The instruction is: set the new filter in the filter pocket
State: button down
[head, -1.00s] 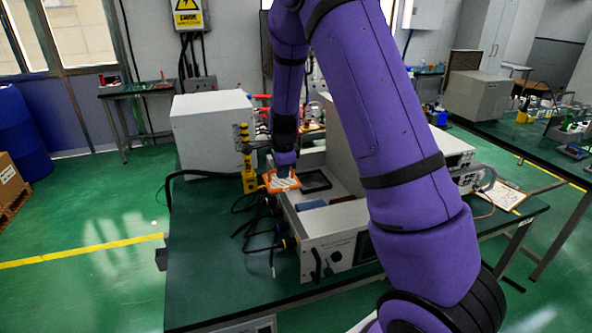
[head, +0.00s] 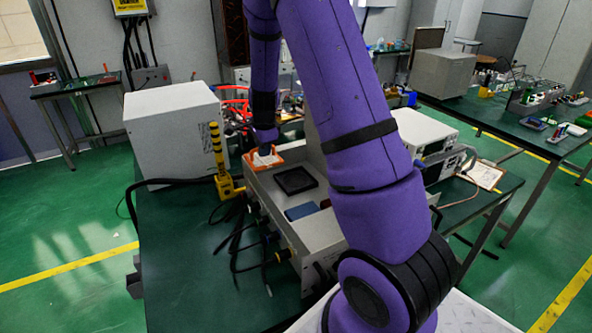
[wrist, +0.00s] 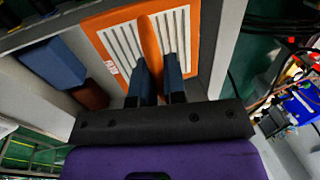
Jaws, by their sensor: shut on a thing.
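The new filter is an orange-framed panel (head: 251,165) with pale slats, at the far left end of the opened generator in the head view. My gripper (head: 265,150) is above it. In the wrist view the filter (wrist: 120,42) fills the top middle, and my gripper (wrist: 158,72) is shut on its orange middle rib. The filter pocket looks to be the dark square recess (head: 295,181) in the generator's top (head: 268,190). The filter is behind and left of this recess, outside it. I cannot tell whether the filter touches the generator.
A blue block (head: 301,212) and a dark red one (head: 325,203) sit in front of the recess. A yellow post (head: 218,150) stands left of the generator, near a white box (head: 175,130). Black cables (head: 240,235) hang along the left side. The green table is clear at front left.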

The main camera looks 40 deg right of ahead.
jog(key=s+d, duration=0.3)
jog(key=d, duration=0.8)
notch_tip(320, 180, down, 6)
jog(key=shift+f, duration=0.15)
jog(key=shift+d+f, duration=0.15)
jog(key=shift+f, duration=2.45)
jog(key=c, duration=1.2)
grip_release()
jog(key=shift+f, duration=0.1)
